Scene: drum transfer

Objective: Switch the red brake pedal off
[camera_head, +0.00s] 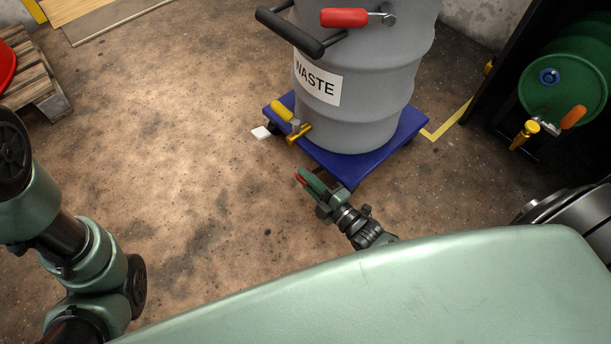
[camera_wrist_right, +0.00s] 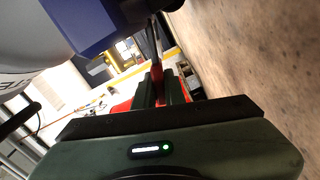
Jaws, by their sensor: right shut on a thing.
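The red brake pedal (camera_head: 301,179) is a small red piece at the front edge of the blue dolly (camera_head: 365,168), low near the floor. My right gripper (camera_head: 308,182) reaches down to it, and its fingers are shut on the pedal. In the right wrist view the red pedal (camera_wrist_right: 157,78) shows between the two fingers of the gripper (camera_wrist_right: 159,88). The gripper covers part of the pedal, and its exact tilt cannot be told. My left arm shows at the left of the head view, but its gripper is outside the frame.
A grey waste drum (camera_head: 390,85) stands on the dolly, with a yellow-handled tap (camera_head: 283,110) at its base. A small white piece (camera_head: 261,132) is beside the dolly's left corner. A green drum (camera_head: 560,88) is at the right. The floor (camera_head: 190,160) to the left is clear.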

